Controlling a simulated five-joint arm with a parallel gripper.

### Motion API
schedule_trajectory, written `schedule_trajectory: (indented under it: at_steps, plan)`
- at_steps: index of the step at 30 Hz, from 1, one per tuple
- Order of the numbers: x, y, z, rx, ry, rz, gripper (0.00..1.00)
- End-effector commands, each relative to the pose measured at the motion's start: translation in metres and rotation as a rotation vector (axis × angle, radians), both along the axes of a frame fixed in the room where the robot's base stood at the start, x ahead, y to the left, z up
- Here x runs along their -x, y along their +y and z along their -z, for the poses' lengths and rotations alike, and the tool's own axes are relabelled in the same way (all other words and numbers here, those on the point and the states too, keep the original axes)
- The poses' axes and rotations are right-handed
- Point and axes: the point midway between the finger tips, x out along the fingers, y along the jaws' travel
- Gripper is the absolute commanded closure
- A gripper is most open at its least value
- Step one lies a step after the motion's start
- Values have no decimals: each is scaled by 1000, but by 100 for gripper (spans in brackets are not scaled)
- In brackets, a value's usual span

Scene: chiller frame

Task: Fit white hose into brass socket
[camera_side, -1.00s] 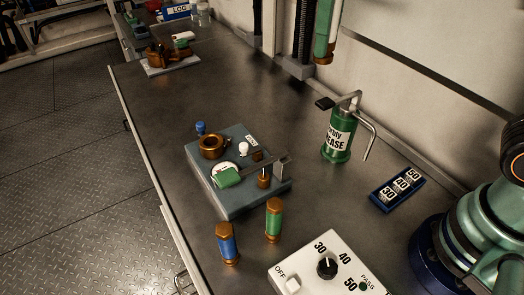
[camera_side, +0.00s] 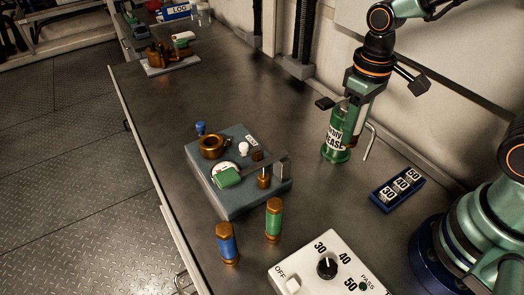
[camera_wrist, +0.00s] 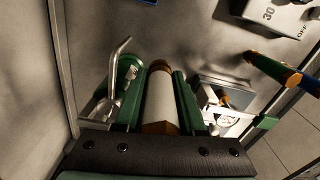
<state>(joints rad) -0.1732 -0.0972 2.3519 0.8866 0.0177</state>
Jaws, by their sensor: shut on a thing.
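My gripper (camera_side: 362,98) is shut on the white hose (camera_wrist: 161,103), a short white cylinder with brass ends, held between the green jaws in the wrist view. In the side view the hose (camera_side: 360,122) is partly hidden by the jaws and overlaps the grease can, above the bench. The grey-blue block stands lower left of my gripper, apart from it. On it are a round brass ring-like fitting (camera_side: 211,146) and a small brass post (camera_side: 264,178). I cannot tell which of these is the brass socket.
The green grease can (camera_side: 336,145) with its bent spout stands close to the gripper. A blue cylinder (camera_side: 227,243) and a green cylinder (camera_side: 273,220) stand before the block. The dial box (camera_side: 330,265) and blue number tray (camera_side: 397,188) are nearer.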

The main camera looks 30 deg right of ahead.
Motion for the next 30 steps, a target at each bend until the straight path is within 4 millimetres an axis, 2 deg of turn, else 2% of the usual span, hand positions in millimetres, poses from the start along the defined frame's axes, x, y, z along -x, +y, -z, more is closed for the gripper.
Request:
schedule_trajectory:
  at_steps: [3,9,17,24,30]
  plan:
    - [2,0,31,2,11,-1,100]
    - [1,0,68,1,6,-1,100]
    - [0,0,86,0,3,-1,100]
    - [1,0,111,1,5,-1,100]
    - [0,0,119,0,-1,-1,100]
